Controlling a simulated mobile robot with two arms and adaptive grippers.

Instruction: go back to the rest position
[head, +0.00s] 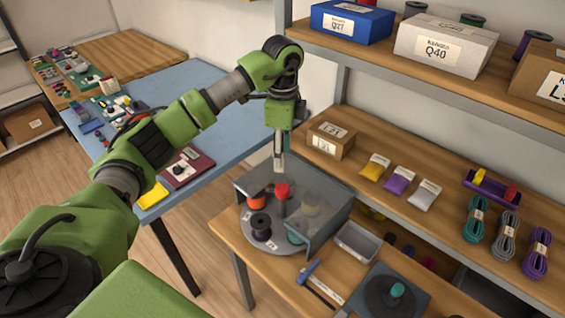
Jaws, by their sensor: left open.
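My left gripper (278,163) hangs pointing down at the end of my green left arm, above a grey round platform (270,240) on the wooden table. The platform sits inside a grey see-through guard (330,225) and carries several spools, among them a black one (261,227), an orange one (255,199) and a red-topped one (282,192). The gripper is open and appears empty, with its tips near the guard's back edge. The finger gap is narrow in this view. My right gripper does not show.
A shelf on the right holds a cardboard box (329,141), small coloured packets (398,182) and cord bundles (507,238). A grey tray (358,242) and a blue-handled hammer-like tool (308,271) lie on the wooden table. A blue table (203,90) stands behind my arm.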

